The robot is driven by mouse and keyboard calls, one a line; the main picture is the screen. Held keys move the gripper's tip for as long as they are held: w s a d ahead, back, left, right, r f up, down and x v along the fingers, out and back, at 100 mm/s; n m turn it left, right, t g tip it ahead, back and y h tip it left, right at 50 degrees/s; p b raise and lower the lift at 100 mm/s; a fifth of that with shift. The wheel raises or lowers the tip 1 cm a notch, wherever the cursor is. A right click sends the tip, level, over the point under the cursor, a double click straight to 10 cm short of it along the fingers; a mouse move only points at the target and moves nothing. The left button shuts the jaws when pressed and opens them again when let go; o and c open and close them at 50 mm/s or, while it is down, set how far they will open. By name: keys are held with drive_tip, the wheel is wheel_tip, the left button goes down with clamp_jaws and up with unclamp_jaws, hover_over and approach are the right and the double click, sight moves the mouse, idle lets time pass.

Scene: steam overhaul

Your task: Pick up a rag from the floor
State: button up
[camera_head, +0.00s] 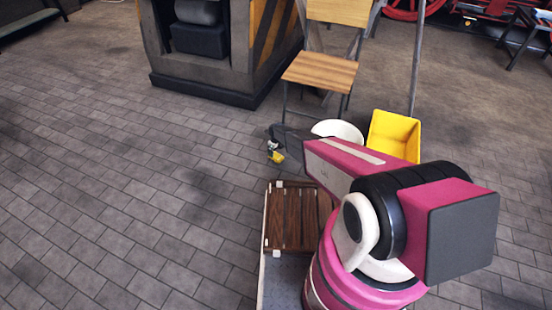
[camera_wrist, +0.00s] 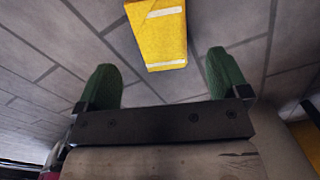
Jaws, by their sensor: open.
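A yellow rag with pale stripes (camera_wrist: 157,32) lies on the paved floor in the wrist view. It is a flat, folded-looking strip. My gripper (camera_wrist: 161,62) has two green fingers spread wide apart, one on each side of the rag's near end as seen in this view. Nothing is held between them. The gap between the fingertips and the floor is hard to judge. In the head view a small yellow patch, likely the same rag (camera_head: 277,156), shows on the floor beside the dark end of my arm. My arm hides much of the gripper there.
A yellow bin (camera_head: 404,128) and a white rounded object (camera_head: 338,130) stand just beyond my arm. A wooden folding chair (camera_head: 320,72) is behind them. A dark machine base with hazard stripes (camera_head: 205,80) stands at the back. The floor (camera_head: 100,190) at left is clear.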

sight(276, 156)
drive_tip(key=shift+w+f, duration=0.1)
drive_tip(key=shift+f, duration=2.95)
drive_tip(key=c, duration=1)
